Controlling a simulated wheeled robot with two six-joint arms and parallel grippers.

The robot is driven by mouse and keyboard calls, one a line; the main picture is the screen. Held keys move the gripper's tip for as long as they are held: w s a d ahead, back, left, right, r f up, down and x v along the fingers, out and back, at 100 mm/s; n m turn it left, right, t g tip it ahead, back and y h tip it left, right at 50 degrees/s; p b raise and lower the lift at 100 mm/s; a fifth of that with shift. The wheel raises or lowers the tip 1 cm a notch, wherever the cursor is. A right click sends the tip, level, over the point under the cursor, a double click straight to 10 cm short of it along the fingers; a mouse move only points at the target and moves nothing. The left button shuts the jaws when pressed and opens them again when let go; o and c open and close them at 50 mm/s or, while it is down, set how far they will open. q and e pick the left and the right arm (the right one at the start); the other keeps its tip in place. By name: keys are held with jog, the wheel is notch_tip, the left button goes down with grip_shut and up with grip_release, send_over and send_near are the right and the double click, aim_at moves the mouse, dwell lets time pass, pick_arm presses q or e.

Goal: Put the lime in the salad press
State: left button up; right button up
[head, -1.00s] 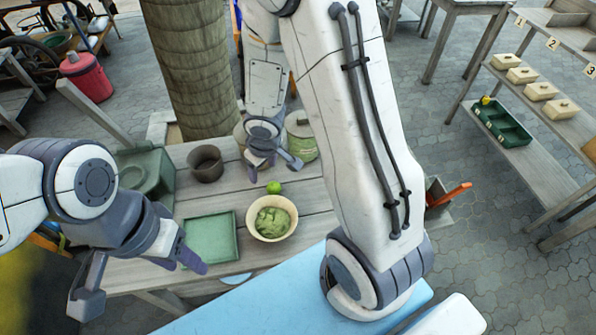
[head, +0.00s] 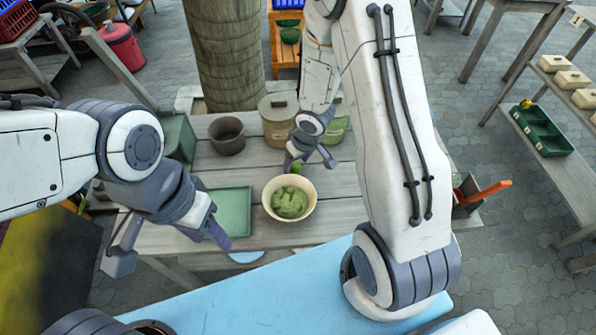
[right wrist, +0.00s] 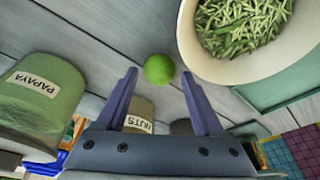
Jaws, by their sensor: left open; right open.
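The lime (head: 297,167) is a small bright green ball on the grey plank table, just behind a cream bowl (head: 267,203) of green shreds. My right gripper (head: 308,164) is open at the lime. In the right wrist view the lime (right wrist: 159,69) sits between and slightly ahead of the two fingertips (right wrist: 160,77), with gaps on both sides. The bowl (right wrist: 190,58) is close by on the right there. I cannot tell for sure which thing is the salad press. My left gripper (head: 168,252) is open and empty near the table's front left edge.
A green tray (head: 232,208) lies left of the bowl. A dark pot (head: 227,136), a tan canister (head: 275,125) and a green box (head: 180,138) stand behind.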

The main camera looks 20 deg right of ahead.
jog(key=b+x, duration=0.1)
jog(key=x, duration=0.1)
jog(key=shift+f, duration=0.3)
jog(key=shift+r, duration=0.1)
grip_shut()
